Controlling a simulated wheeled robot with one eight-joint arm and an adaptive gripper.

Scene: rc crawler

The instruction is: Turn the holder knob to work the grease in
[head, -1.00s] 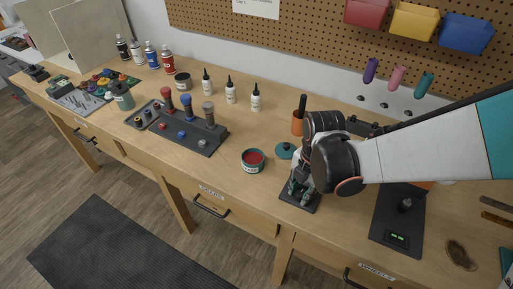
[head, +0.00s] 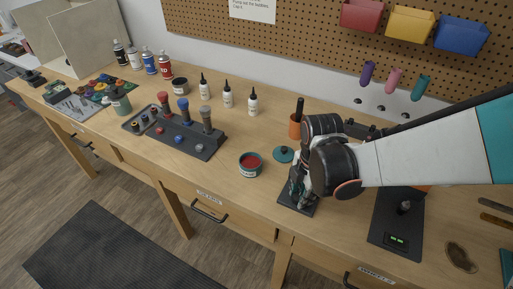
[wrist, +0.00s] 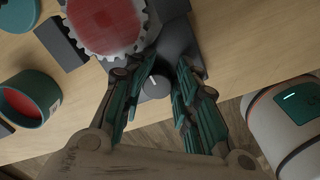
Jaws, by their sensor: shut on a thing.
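The grey holder knob (wrist: 155,85), with a white pointer line, sits at the front of the dark holder (wrist: 176,42) in the wrist view. My gripper (wrist: 154,88) has its teal fingers on either side of the knob, shut on it. A pale toothed gear (wrist: 146,14) with a red, grease-covered face (wrist: 103,22) is mounted on the holder beyond the knob. In the head view my gripper (head: 299,192) is low over the dark holder base (head: 290,205), and the wrist hides the gear and knob.
An open tin of red grease (head: 250,165) stands left of the holder, with a teal lid (head: 284,154) behind it. An orange cup (head: 295,127) is behind my wrist. A dark tool rack (head: 190,138) is further left.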

